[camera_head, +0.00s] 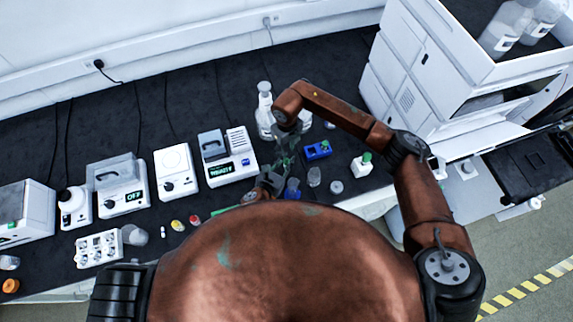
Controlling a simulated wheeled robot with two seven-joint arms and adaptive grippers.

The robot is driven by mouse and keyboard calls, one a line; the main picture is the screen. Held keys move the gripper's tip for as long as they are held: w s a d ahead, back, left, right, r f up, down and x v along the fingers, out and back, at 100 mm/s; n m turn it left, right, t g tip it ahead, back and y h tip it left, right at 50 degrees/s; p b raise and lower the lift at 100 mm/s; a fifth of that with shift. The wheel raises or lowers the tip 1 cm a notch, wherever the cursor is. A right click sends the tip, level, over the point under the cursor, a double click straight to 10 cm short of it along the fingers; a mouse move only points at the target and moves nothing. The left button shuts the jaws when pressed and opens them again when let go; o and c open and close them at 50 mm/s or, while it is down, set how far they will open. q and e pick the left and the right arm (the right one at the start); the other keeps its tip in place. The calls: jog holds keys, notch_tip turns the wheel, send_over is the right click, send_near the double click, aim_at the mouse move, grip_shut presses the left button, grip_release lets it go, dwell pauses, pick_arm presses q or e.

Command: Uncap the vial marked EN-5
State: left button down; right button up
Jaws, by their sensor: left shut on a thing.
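No EN-5 label is readable in the head view, so I cannot tell which vial is marked so. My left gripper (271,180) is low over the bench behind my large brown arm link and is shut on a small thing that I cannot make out. My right gripper (286,155) hangs down from the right arm just above and beside the left one. Its fingers blend into the dark bench, so I cannot tell whether it is open. Small pieces with a yellow top (177,225) and a red top (194,220) lie left of the grippers.
A blue-topped bottle (292,188), a clear jar (314,177), a blue device (318,150) and a green-topped bottle (362,163) stand right of the grippers. Clear bottles (264,108) stand behind. White instruments (231,157) line the left. A tall white stack (420,75) stands at right.

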pick_arm(q)
jog(key=c, duration=1.7)
grip_release()
